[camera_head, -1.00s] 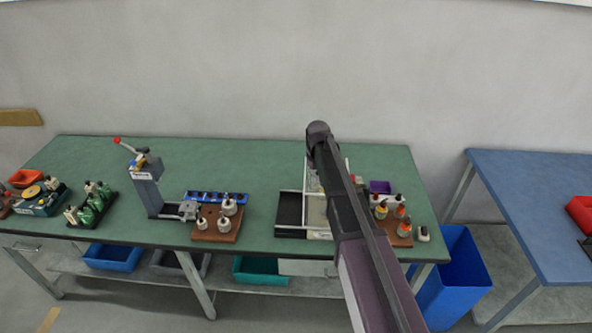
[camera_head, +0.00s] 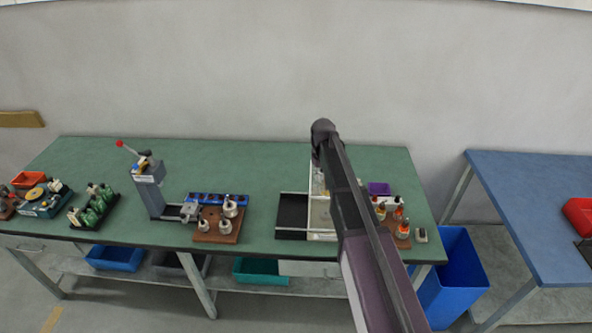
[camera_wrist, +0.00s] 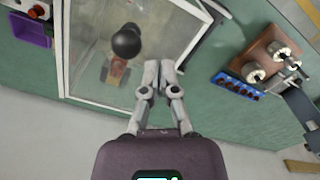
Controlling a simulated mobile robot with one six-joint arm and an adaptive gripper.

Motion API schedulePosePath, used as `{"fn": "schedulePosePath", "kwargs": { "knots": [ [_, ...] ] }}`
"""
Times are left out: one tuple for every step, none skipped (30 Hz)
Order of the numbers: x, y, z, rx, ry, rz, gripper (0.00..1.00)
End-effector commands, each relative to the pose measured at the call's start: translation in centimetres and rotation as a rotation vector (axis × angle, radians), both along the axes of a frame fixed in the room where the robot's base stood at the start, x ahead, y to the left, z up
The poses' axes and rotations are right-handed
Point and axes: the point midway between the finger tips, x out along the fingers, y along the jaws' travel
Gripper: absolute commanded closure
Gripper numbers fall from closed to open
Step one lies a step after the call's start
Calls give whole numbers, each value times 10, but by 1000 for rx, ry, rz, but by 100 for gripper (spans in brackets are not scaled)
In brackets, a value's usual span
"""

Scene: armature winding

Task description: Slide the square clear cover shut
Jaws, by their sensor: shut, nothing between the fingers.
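The square clear cover (camera_wrist: 95,60) is a see-through panel in a pale frame, with a black round knob (camera_wrist: 127,42) standing on it. Through the panel I see a brownish part (camera_wrist: 115,72). In the head view the cover (camera_head: 320,216) lies to the right of a black open section (camera_head: 292,212), partly hidden behind my arm. My gripper (camera_wrist: 159,66) is shut and empty. In the wrist view its fingertips are over the panel, right of and below the knob, seemingly apart from it. The head view hides the gripper behind my arm.
A wooden board with spools (camera_head: 220,226) and a blue rack (camera_head: 216,197) stand left of the black section. A grey lever press (camera_head: 150,185) is farther left. A purple bin (camera_head: 379,188) and a board with orange-topped bottles (camera_head: 398,228) stand to the right.

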Motion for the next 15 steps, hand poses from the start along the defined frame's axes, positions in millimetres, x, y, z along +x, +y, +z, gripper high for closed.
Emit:
{"fn": "schedulePosePath", "kwargs": {
  "knots": [
    [0,0,6,0,0,0,100],
    [0,1,7,0,0,0,100],
    [0,1,8,0,0,0,100],
    [0,1,9,0,0,0,100],
    [0,1,9,0,0,0,100],
    [0,1,10,0,0,0,100],
    [0,1,10,0,0,0,100],
    [0,1,10,0,0,0,100],
    [0,1,9,0,0,0,100],
    [0,1,9,0,0,0,100],
    [0,1,9,0,0,0,100],
    [0,1,9,0,0,0,100],
    [0,1,9,0,0,0,100],
    [0,1,9,0,0,0,100],
    [0,1,9,0,0,0,100]
  ]
}}
